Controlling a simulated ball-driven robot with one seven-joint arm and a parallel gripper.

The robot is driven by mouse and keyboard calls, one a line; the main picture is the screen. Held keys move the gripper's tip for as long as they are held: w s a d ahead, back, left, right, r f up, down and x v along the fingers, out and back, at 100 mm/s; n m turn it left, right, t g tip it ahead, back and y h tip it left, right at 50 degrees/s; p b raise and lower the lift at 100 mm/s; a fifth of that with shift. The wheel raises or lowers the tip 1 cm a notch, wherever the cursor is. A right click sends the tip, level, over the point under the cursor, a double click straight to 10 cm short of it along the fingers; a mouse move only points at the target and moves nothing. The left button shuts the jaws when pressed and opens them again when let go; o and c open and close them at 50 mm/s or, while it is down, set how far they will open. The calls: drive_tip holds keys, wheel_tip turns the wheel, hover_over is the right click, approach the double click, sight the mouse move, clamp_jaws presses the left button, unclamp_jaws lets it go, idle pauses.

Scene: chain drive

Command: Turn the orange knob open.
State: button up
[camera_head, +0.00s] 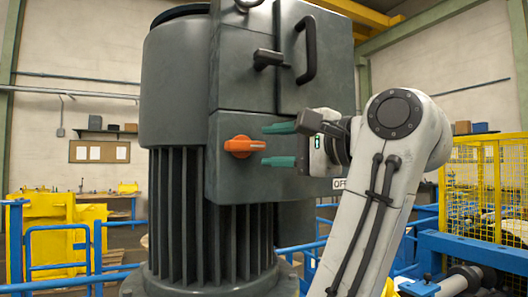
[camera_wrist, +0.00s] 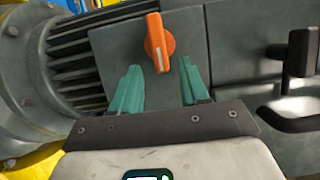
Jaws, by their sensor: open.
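The orange knob (camera_head: 243,146) sits on the front face of a dark grey box on the big motor. Its handle lies level in the head view, pointing right. In the wrist view the knob (camera_wrist: 158,42) shows just beyond the fingertips, between their lines. My gripper (camera_head: 264,145) is open, with one teal finger above and one below the knob's level. The fingertips are just right of the knob, and the handle's tip reaches toward the gap between them. I cannot tell whether they touch it. In the wrist view my gripper (camera_wrist: 160,78) is empty between the fingers.
The motor (camera_head: 175,80) fills the middle. A black latch handle (camera_head: 268,59) and a black curved handle (camera_head: 307,50) stick out above my gripper. A white label reading "OFF" (camera_head: 339,184) is partly hidden behind my arm. Blue rails (camera_head: 60,228) and a yellow fence (camera_head: 490,180) stand around.

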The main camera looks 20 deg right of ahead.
drive_tip(key=b+v, duration=0.1)
drive_tip(key=v, duration=0.6)
drive_tip(key=shift+f, duration=0.1)
drive_tip(key=w+f+n+g+h, duration=0.1)
drive_tip(key=w+f+g, duration=0.15)
drive_tip(key=f, duration=0.75)
drive_tip(key=w+f+n+g+h, duration=0.1)
drive_tip(key=w+f, duration=0.2)
drive_tip(key=f, duration=0.8)
wheel_tip(320, 180, down, 19)
drive_tip(key=s+d+n+g+h, duration=0.1)
drive_tip(key=s+n+g+h, duration=0.1)
drive_tip(key=s+g, duration=0.1)
drive_tip(key=s+f+n+g+h, duration=0.1)
drive_tip(key=s+f+n+g, duration=0.1)
drive_tip(key=s+f, duration=0.35)
drive_tip(key=s+f+n+g, duration=0.1)
drive_tip(key=s+f, duration=0.2)
drive_tip(key=f, duration=0.6)
drive_tip(key=s+f+n+g+h, duration=0.1)
drive_tip(key=s+f+n+g, duration=0.1)
drive_tip(key=s+f, duration=0.35)
drive_tip(key=s+f+n+g+h, duration=0.1)
drive_tip(key=s+f+n+g, duration=0.3)
drive_tip(key=s+f, duration=0.9)
drive_tip(key=s, duration=0.4)
drive_tip(key=shift+d, duration=0.15)
